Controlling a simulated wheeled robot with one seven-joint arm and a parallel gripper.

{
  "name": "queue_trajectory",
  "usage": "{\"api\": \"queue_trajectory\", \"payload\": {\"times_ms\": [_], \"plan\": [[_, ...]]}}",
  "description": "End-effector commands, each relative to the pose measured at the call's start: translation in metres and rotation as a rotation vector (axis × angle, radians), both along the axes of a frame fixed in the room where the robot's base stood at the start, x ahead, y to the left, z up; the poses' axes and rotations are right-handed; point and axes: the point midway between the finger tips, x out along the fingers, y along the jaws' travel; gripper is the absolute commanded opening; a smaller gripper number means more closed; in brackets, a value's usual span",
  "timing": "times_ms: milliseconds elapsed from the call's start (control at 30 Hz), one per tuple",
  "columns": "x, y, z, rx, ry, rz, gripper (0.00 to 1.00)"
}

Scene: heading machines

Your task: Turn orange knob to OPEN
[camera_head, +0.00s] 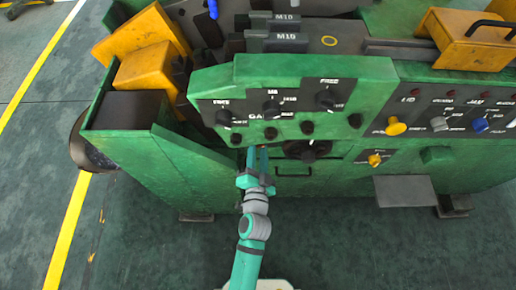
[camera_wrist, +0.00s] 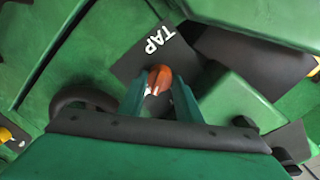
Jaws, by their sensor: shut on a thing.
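The orange knob (camera_wrist: 158,78) shows in the wrist view, on a dark plate (camera_wrist: 135,63) marked TAP. My gripper (camera_wrist: 160,95) has one finger on each side of the knob and is shut on it. No OPEN marking can be read there; the fingers hide part of the plate. In the head view my gripper (camera_head: 257,153) reaches to the front of the green machine (camera_head: 220,75), just below its sloped control panel. The knob is mostly hidden by the fingers in that view.
Dark knobs (camera_head: 272,108) sit on the panel just above my gripper. Yellow (camera_head: 396,126) and blue (camera_head: 480,125) knobs are farther right. The floor in front is clear.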

Motion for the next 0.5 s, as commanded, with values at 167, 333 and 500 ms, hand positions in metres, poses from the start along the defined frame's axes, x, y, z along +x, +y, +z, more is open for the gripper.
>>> {"api": "queue_trajectory", "payload": {"times_ms": [167,333,500], "plan": [[0.0012,-0.0009,0.0016,0.158,-0.003,0.001,0.09],[0.0012,-0.0015,0.0017,0.291,-0.004,0.0,0.09],[0.0011,-0.0017,0.0016,0.394,-0.003,0.0,0.09]]}}
